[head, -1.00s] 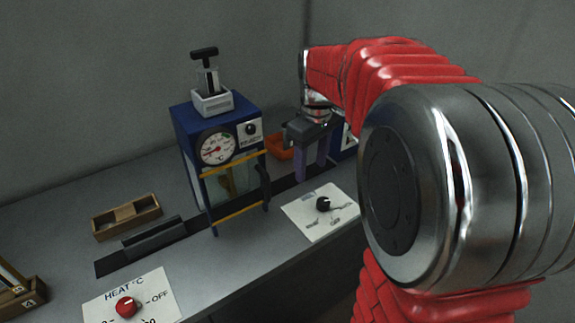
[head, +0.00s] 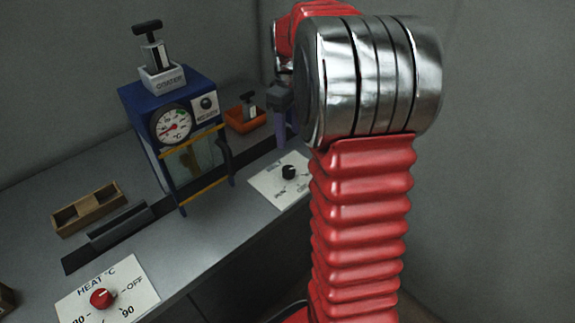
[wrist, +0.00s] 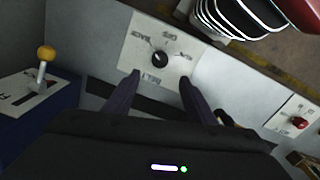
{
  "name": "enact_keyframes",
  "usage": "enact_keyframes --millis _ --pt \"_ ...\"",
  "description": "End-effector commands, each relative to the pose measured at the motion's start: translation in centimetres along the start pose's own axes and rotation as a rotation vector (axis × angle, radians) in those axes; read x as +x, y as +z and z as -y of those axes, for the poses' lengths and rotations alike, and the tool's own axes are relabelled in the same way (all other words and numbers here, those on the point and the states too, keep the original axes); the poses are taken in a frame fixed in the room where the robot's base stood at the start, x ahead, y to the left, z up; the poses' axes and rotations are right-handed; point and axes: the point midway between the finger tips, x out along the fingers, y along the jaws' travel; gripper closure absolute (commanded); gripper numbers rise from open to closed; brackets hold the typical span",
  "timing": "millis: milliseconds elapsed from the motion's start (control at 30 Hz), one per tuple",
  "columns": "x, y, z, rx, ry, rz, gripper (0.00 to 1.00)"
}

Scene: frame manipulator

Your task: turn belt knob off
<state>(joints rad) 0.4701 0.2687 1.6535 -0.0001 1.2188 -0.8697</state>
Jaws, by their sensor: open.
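The belt knob (head: 289,172) is a small black knob on a white panel (head: 262,185) with partly hidden lettering, right of the blue cabinet. The knob shows in the wrist view (wrist: 160,59) on its panel (wrist: 190,67), with a light mark on its top. My gripper (head: 281,140) is partly hidden behind my arm in the head view, just behind the panel. In the wrist view my gripper (wrist: 159,80) is open, its two dark purple fingers spread. The knob appears between and slightly beyond the fingertips, with nothing held. Whether they touch the panel I cannot tell.
The blue cabinet (head: 137,107) with a gauge stands left of the panel. An orange tray (head: 240,124) lies behind it. A red heat knob (head: 102,298) sits at front left. A yellow-balled lever (wrist: 46,53) stands at left in the wrist view.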

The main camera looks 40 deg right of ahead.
Motion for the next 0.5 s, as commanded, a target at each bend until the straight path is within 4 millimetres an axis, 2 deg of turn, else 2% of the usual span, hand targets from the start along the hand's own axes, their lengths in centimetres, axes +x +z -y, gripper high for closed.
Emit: enact_keyframes --millis 500 --pt "7.4 0.1 0.1 0.000 -0.003 0.002 0.50"
